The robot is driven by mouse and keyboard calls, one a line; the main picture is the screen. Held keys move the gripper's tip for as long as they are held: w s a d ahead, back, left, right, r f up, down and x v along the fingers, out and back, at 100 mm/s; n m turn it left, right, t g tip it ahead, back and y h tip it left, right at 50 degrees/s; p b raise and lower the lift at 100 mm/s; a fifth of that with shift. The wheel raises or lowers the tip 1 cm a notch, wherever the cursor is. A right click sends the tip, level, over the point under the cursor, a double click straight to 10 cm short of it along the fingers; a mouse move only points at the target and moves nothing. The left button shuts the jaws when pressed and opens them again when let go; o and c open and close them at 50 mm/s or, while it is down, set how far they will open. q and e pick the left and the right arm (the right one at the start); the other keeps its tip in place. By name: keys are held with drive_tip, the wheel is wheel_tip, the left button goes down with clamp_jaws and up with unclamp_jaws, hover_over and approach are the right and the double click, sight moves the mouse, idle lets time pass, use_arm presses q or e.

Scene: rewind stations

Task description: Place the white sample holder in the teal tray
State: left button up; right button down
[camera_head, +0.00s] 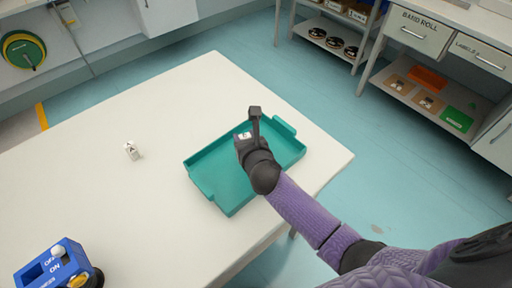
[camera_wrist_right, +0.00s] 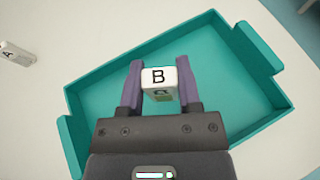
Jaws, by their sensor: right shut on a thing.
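A small white block marked B (camera_wrist_right: 159,78) is held between the two fingers of my right gripper (camera_wrist_right: 160,90). In the head view my right gripper (camera_head: 248,141) is over the teal tray (camera_head: 224,190), and a bit of the white block (camera_head: 244,135) shows at its fingers. The wrist view shows the tray floor below and around the block. How high the block is above the floor is hard to tell. My left gripper is not in view.
The white table (camera_head: 110,200) is mostly clear around the tray. A blue switch box (camera_head: 55,270) sits at its near left corner. The tray has raised walls and a handle at each end. Shelves and drawers (camera_head: 415,30) stand beyond the floor at the right.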

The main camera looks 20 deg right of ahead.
wheel_tip(320, 180, down, 5)
drive_tip(key=b, duration=0.2)
drive_tip(key=shift+b, duration=0.4)
drive_tip(key=shift+r, duration=0.25)
drive_tip(key=shift+f, duration=0.15)
drive_tip(key=shift+c, duration=1.5)
unclamp_jaws()
drive_tip(key=shift+r, duration=0.25)
drive_tip(key=p+v, duration=0.5)
drive_tip(key=v, duration=0.6)
drive_tip(key=shift+d, duration=0.15)
drive_tip(key=shift+s+r, duration=0.1)
drive_tip(key=shift+s, duration=0.4)
